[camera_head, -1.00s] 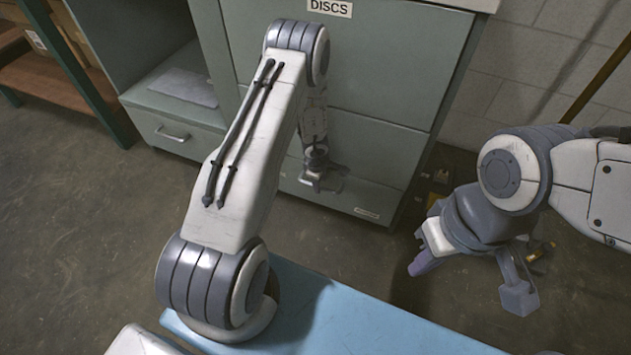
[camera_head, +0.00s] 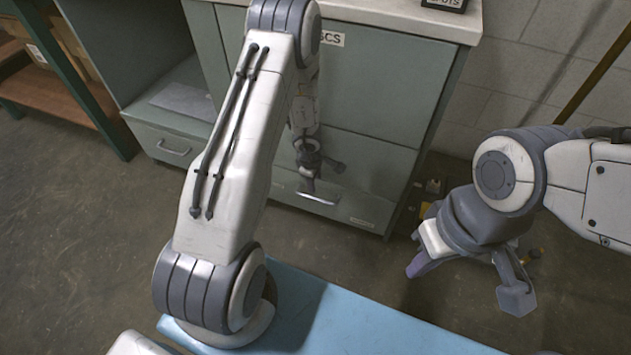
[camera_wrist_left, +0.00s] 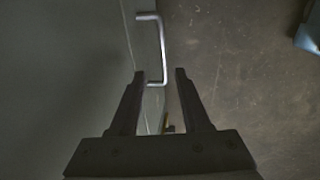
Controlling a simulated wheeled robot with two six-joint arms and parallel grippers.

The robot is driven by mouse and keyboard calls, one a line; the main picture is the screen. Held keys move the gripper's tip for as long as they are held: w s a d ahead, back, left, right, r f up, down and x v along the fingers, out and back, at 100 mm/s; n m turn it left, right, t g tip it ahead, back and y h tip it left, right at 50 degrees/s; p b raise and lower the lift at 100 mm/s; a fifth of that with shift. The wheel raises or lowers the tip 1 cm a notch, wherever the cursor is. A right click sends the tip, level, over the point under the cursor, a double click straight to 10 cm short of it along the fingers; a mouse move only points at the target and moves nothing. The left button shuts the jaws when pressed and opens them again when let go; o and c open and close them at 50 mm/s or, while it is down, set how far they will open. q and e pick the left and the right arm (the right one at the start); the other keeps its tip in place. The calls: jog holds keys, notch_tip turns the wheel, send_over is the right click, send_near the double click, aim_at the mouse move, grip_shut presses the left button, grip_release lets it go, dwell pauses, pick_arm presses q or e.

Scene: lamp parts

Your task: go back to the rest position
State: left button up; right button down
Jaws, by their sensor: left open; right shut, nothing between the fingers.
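My left gripper (camera_head: 323,176) is in front of the lower drawer of the green cabinet (camera_head: 375,165), beside the drawer's metal handle (camera_head: 318,198). In the left wrist view the left gripper (camera_wrist_left: 160,74) is open, with nothing held. The handle (camera_wrist_left: 161,45) shows ahead of its fingers, and its near end shows between them; I cannot tell the exact gap. My right gripper (camera_head: 417,264) hangs at the right above the floor, shut and empty.
A blue surface (camera_head: 350,320) lies at the front. The open left compartment holds a flat grey sheet (camera_head: 185,103). A wooden shelf (camera_head: 50,92) stands at far left. Small yellow items (camera_head: 433,187) sit right of the cabinet. Floor between is clear.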

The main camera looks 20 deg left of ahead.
dwell(0.5)
pick_arm(q)
jog(key=d+r+m+t, duration=0.1)
jog(key=d+r+m, duration=0.3)
jog(key=r, duration=0.5)
jog(key=s+d+r+m, duration=0.2)
jog(key=s+r+m, duration=1.2)
jog(key=s+d+r+m+g+h, duration=0.1)
jog(key=s+d+r+m+g, duration=0.2)
jog(key=s+d, duration=0.4)
jog(key=s+d+r+m, duration=0.3)
jog(key=s+d+m, duration=0.1)
jog(key=s+d, duration=0.2)
notch_tip(320, 180, up, 35)
jog(key=s+p, duration=0.1)
jog(key=p, duration=3.3)
jog(key=shift+d+m+p, duration=0.15)
jog(key=shift+m+p, duration=0.15)
jog(key=shift+f, duration=0.1)
